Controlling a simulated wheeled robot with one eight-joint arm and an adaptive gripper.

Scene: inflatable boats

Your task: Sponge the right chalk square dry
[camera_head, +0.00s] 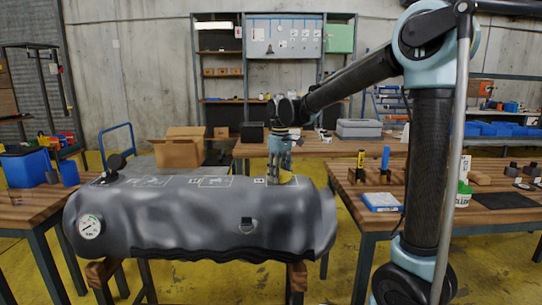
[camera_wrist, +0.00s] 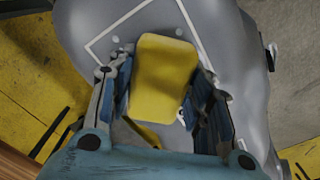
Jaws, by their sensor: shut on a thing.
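My gripper (camera_head: 280,170) is shut on a yellow sponge (camera_wrist: 165,75), one finger on each side of it. In the head view the sponge (camera_head: 287,178) shows low beside the fingers, at the right end of the grey inflatable tube (camera_head: 200,222). In the wrist view the sponge lies over the right chalk square (camera_wrist: 112,34), whose white outline shows around it and is partly hidden. Small pale spots show beside the sponge. I cannot tell whether the sponge presses on the surface. A middle chalk square (camera_head: 215,182) and a left one (camera_head: 150,182) lie farther left.
The tube rests on wooden supports and carries a gauge (camera_head: 90,226) and a black valve (camera_head: 115,163) at its left. A workbench (camera_head: 345,192) with tools stands right. A cardboard box (camera_head: 178,152) is behind. The tube's top between the squares is clear.

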